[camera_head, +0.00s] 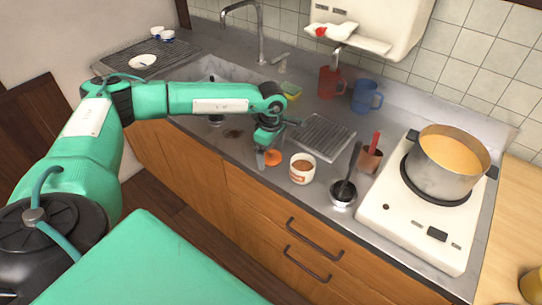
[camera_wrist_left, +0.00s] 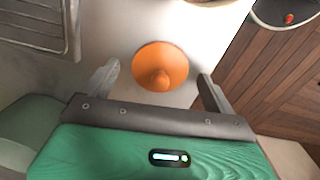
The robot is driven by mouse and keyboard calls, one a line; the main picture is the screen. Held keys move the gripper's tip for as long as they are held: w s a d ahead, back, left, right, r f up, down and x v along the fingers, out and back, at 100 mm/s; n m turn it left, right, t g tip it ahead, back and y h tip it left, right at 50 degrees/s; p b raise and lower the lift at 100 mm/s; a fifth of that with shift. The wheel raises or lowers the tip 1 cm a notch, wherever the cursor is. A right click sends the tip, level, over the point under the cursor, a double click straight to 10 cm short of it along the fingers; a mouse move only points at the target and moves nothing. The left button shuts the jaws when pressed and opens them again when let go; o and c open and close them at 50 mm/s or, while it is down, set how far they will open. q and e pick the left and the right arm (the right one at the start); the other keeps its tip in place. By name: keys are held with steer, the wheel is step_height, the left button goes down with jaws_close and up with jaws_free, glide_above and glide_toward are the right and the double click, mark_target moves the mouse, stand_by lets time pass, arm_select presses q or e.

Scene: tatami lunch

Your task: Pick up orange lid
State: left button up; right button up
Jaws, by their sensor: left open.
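The orange lid (camera_head: 273,157) lies on the steel counter beside a small white tub with brown contents (camera_head: 302,168). In the left wrist view the lid (camera_wrist_left: 160,66) is round with a small knob in its middle. My left gripper (camera_head: 267,158) is over the counter right at the lid and partly in front of it in the head view. In the wrist view its two fingers (camera_wrist_left: 158,78) are spread apart, on either side of the lid's near edge, with nothing between them gripped. I cannot tell whether a finger touches the lid. My right gripper is not in view.
A metal drain rack (camera_head: 324,137) lies behind the tub. A ladle in a small bowl (camera_head: 343,194), a brown cup with a red-handled tool (camera_head: 370,159) and a stove (camera_head: 418,210) with a pot (camera_head: 449,162) stand to the right. The sink is to the left.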

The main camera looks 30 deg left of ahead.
arm_select(q)
steer(key=c, duration=1.1)
steer(key=shift+r, duration=0.15)
